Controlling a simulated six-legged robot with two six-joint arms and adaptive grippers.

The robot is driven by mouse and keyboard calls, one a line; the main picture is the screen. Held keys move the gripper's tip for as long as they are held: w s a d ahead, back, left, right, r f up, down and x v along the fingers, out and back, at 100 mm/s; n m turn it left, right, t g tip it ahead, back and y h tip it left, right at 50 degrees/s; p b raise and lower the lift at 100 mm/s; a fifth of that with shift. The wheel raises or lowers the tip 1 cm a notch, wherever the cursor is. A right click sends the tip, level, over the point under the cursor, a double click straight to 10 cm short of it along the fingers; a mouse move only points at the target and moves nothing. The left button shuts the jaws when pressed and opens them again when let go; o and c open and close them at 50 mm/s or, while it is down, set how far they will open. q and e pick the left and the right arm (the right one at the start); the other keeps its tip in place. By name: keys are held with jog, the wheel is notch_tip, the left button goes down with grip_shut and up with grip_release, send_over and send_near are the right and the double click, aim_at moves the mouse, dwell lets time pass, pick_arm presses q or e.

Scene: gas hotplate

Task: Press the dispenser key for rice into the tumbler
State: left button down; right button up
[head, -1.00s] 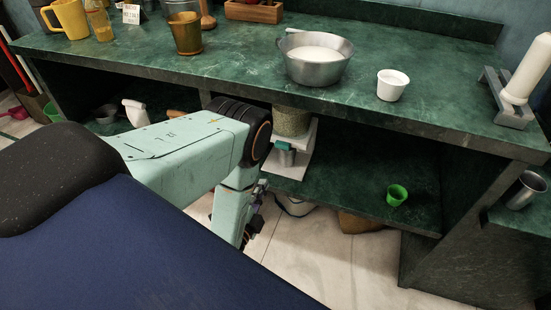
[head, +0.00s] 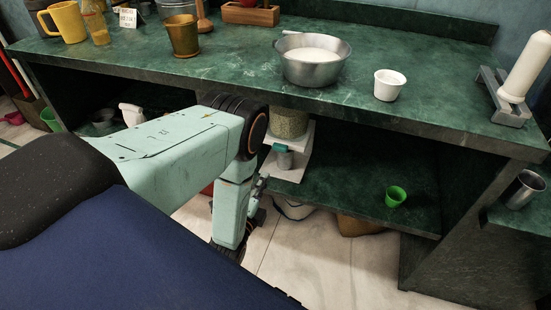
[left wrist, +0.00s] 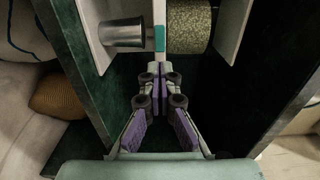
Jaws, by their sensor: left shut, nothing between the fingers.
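The dispenser stands on the shelf under the counter, with a white frame (head: 300,150) and a clear jar of greenish grain (head: 289,122). Its teal key (head: 280,148) sits below the jar, and the metal tumbler (head: 285,161) stands under the key. In the left wrist view, turned sideways, the tumbler (left wrist: 122,33) is left of the teal key (left wrist: 159,39) and the jar (left wrist: 190,28) right of it. My left gripper (left wrist: 161,68) is shut and empty, its fingertips just short of the key in the picture; I cannot tell whether they touch. My right gripper is not in view.
The green counter (head: 225,65) overhangs the shelf. On it stand a pot of white contents (head: 312,70), a white cup (head: 389,86) and a brass-coloured cup (head: 184,36). A green cup (head: 396,197) stands on the shelf, right of the dispenser, with bare shelf between.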

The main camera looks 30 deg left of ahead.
aim_at(279, 149)
pick_arm(q)
jog(key=b+x, duration=0.3)
jog(key=x, duration=0.7)
jog(key=shift+w+b, duration=0.25)
jog(key=shift+b, duration=0.1)
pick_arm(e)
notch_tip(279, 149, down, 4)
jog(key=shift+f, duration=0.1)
pick_arm(q)
jog(key=shift+w, duration=0.15)
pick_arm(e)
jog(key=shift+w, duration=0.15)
pick_arm(q)
jog(key=shift+w+a+p, duration=0.1)
jog(key=shift+w+p, duration=0.2)
jog(key=shift+w, duration=0.1)
jog(key=shift+w+r, duration=0.1)
jog(key=shift+w, duration=0.25)
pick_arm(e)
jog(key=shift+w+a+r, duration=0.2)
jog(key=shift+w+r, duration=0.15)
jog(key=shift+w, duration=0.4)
pick_arm(q)
jog(key=shift+a, duration=0.1)
